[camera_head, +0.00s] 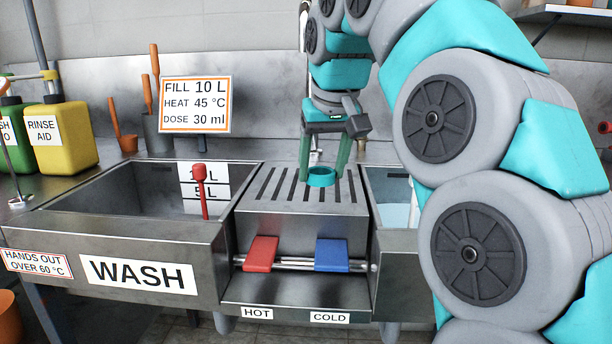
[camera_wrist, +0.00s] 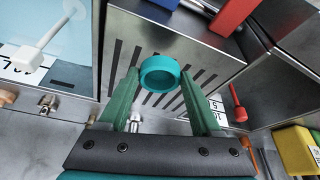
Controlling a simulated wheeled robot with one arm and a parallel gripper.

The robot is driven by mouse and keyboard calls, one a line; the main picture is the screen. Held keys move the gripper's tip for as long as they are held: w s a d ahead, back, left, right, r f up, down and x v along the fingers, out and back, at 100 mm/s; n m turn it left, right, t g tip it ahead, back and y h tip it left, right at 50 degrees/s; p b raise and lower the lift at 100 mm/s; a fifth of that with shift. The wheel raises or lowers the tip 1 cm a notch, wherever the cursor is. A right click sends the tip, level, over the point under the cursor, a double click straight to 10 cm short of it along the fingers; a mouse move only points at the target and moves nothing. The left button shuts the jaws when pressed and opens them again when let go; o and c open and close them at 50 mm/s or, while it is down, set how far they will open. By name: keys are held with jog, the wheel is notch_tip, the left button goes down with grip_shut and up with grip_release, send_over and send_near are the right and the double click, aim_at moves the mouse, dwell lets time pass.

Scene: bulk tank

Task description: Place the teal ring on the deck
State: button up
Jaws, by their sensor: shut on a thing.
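The teal ring (camera_head: 321,177) is between the two green fingertips of my gripper (camera_head: 324,168). My gripper is shut on the ring and points down over the deck (camera_head: 290,207), the slotted steel surface between the two basins. In the wrist view the ring (camera_wrist: 160,88) sits between the fingertips (camera_wrist: 160,74), with the slotted deck (camera_wrist: 205,52) behind it. I cannot tell for sure whether the ring's underside touches the deck or is a little above it.
The wash basin (camera_head: 120,237) with a red-headed stick (camera_head: 200,172) is left of the deck; another basin (camera_head: 392,182) holding liquid is right. Red (camera_head: 261,254) and blue (camera_head: 331,255) pedals are below the front edge. A sign (camera_head: 196,104) stands behind.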

send_over(304, 192)
jog(key=s, duration=0.2)
jog(key=shift+w+d+f+p, duration=0.2)
jog(key=shift+w+f+p, duration=0.1)
jog(key=shift+p, duration=0.1)
jog(key=shift+s+f, duration=0.1)
jog(key=shift+f, duration=1.7)
jog(key=shift+f, duration=0.2)
jog(key=o, duration=1.3)
jog(key=shift+r, duration=0.1)
